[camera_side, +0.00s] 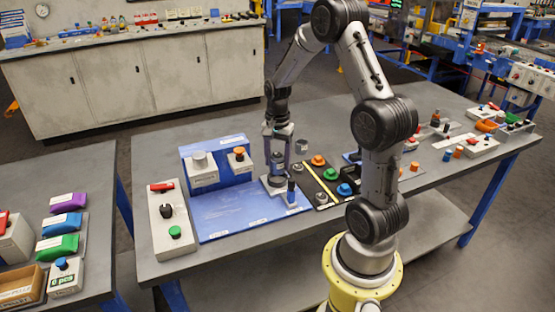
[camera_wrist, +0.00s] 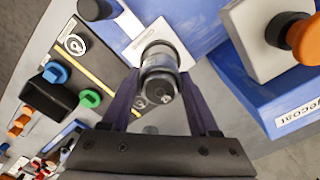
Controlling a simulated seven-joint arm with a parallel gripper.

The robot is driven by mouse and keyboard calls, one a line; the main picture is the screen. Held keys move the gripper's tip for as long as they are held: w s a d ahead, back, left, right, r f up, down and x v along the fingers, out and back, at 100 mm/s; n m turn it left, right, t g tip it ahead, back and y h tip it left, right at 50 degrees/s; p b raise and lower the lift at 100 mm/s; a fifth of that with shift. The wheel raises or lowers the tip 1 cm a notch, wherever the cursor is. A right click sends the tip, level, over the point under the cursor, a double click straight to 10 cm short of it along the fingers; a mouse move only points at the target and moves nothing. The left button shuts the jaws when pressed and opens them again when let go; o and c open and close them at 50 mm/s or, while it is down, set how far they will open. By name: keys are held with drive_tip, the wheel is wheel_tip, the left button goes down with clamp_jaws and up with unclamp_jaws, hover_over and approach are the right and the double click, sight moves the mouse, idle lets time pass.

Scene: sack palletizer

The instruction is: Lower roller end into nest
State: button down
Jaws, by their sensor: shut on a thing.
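My gripper (camera_side: 277,158) points down over the front right part of the blue fixture board. Its two dark fingers are shut on a dark and metallic cylindrical roller end (camera_side: 277,172). In the wrist view the roller end (camera_wrist: 158,84) sits between the fingertips, seen almost end-on. Beneath it is a light grey plate (camera_wrist: 172,30), which I take for the nest; in the side view the plate (camera_side: 270,188) lies on the blue board. The roller end hides the plate's middle, so I cannot tell whether they touch.
A black-handled post (camera_side: 291,190) stands close to the right of the roller end. A black panel with coloured knobs (camera_side: 330,174) lies right. The blue board's left front (camera_side: 220,215) is clear.

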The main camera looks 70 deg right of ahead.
drive_tip(key=shift+f, duration=1.85)
idle(1.0)
